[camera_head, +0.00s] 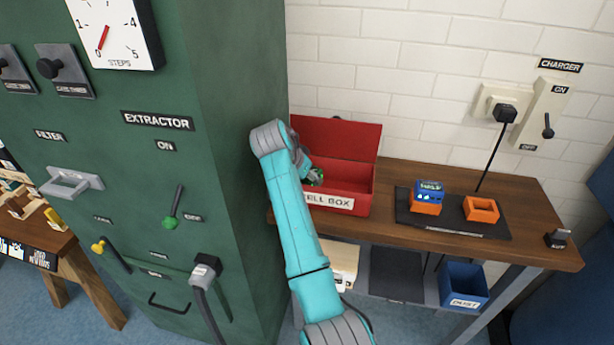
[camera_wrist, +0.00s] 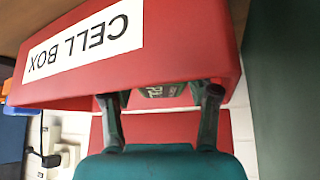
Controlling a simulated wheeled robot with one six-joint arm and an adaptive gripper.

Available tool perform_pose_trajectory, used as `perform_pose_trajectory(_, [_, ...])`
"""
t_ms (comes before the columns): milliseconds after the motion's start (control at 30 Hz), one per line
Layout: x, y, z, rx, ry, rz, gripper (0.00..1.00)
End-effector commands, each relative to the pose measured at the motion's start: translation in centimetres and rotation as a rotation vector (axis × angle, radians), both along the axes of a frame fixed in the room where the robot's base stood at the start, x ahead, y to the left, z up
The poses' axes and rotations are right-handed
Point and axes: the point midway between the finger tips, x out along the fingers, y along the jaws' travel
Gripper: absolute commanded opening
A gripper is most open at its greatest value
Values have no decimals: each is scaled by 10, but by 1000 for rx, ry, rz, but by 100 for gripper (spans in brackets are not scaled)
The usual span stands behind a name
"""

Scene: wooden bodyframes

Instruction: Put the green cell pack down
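The green cell pack (camera_wrist: 164,91) shows between my fingertips in the wrist view, partly hidden by the wall of the red cell box (camera_wrist: 180,66).
The cell box stands on a wooden bench (camera_head: 400,228) with its lid raised behind. A black mat (camera_head: 490,226) holds an orange holder with a blue cell pack (camera_head: 430,187) and an empty orange holder (camera_head: 481,209). The green extractor cabinet (camera_head: 235,150) stands close on the left.

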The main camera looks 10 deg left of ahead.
Motion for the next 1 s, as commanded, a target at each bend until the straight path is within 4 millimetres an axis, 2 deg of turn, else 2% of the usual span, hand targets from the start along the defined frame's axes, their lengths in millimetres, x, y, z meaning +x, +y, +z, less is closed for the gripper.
perform_pose_trajectory(267, [-5, 3, 11, 2, -3, 1, 60])
perform_pose_trajectory(500, [-25, 12, 42, 1, -3, 1, 60])
perform_pose_trajectory(700, [-36, 17, 60, 1, -3, 0, 60])
perform_pose_trajectory(1000, [-39, 18, 64, 0, 0, 0, 60])
